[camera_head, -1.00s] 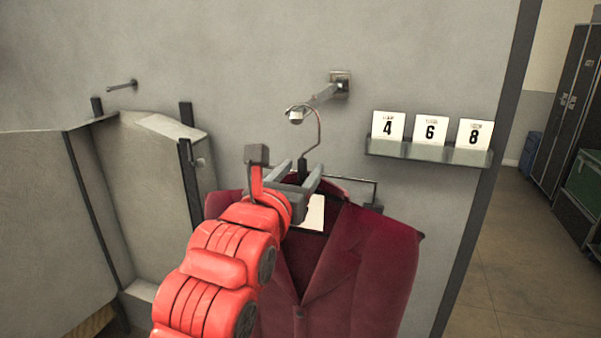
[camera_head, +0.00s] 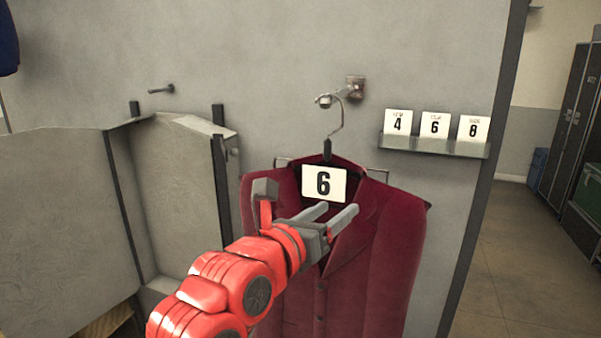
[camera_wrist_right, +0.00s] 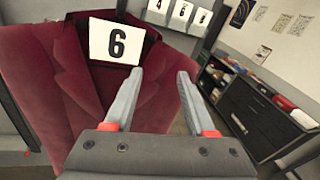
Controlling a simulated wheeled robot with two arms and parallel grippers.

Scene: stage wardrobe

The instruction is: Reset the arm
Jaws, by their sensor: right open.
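My right gripper (camera_head: 334,214) is open and empty in the head view, in front of the chest of a dark red jacket (camera_head: 375,265). In the right wrist view its two fingers (camera_wrist_right: 158,95) stand apart with nothing between them. The jacket (camera_wrist_right: 45,90) hangs on a hanger whose hook (camera_head: 335,120) is over a wall peg (camera_head: 342,93). A white card marked 6 (camera_head: 324,184) sits at the jacket's collar, just above the fingers; it also shows in the right wrist view (camera_wrist_right: 116,42). My left gripper is not in view.
A small wall ledge (camera_head: 435,147) right of the jacket holds cards 4 (camera_head: 398,123), 6 (camera_head: 435,126) and 8 (camera_head: 473,129). Grey panels (camera_head: 175,190) stand at left. Open floor (camera_head: 500,260) and dark lockers (camera_head: 568,130) lie at right.

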